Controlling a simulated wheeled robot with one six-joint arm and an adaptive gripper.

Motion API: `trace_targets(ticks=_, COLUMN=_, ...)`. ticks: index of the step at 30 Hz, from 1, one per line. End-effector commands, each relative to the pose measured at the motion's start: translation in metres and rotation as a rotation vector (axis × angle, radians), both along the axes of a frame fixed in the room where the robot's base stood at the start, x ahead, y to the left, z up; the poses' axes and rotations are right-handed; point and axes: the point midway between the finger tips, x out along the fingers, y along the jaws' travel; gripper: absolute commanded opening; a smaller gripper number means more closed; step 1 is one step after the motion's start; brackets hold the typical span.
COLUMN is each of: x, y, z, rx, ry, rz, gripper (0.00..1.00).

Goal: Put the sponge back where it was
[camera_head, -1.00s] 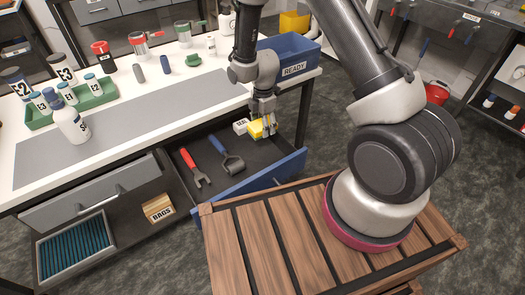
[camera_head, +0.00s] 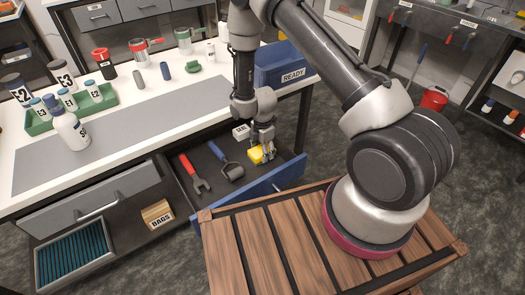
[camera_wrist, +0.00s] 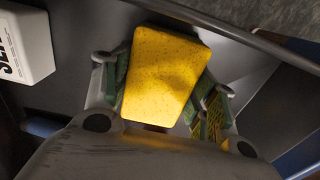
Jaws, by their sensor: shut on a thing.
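The yellow sponge (camera_head: 258,154) is between the fingers of my gripper (camera_head: 262,148), in or just above the right part of the open blue-fronted drawer (camera_head: 262,186). In the wrist view the sponge (camera_wrist: 163,72) fills the space between the green-padded fingers of my gripper (camera_wrist: 165,95), which are shut on it. The dark drawer floor shows behind it. I cannot tell whether the sponge touches the floor.
In the drawer lie a red wrench-like tool (camera_head: 194,172), a blue-handled roller (camera_head: 225,160) and a white labelled box (camera_head: 241,132), close to the sponge. A blue READY bin (camera_head: 284,68) stands on the bench above. A wooden slatted top (camera_head: 270,245) is in front of the drawer.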

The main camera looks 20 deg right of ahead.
Motion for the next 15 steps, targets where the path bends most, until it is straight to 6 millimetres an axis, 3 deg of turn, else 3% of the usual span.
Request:
trace_targets(ticks=3, x=-0.0003, y=-0.0001, z=-0.0034, rx=0.000, ry=0.001, rz=0.000, gripper=0.31)
trace_targets(ticks=4, x=-0.0002, y=-0.0001, z=-0.0029, rx=0.000, ry=0.000, rz=0.000, gripper=0.63)
trace_targets(ticks=7, x=-0.0002, y=-0.0001, z=-0.0027, rx=0.000, ry=0.000, rz=0.000, gripper=0.79)
trace_targets(ticks=15, x=-0.0002, y=-0.0001, z=-0.0025, rx=0.000, ry=0.000, rz=0.000, gripper=0.79)
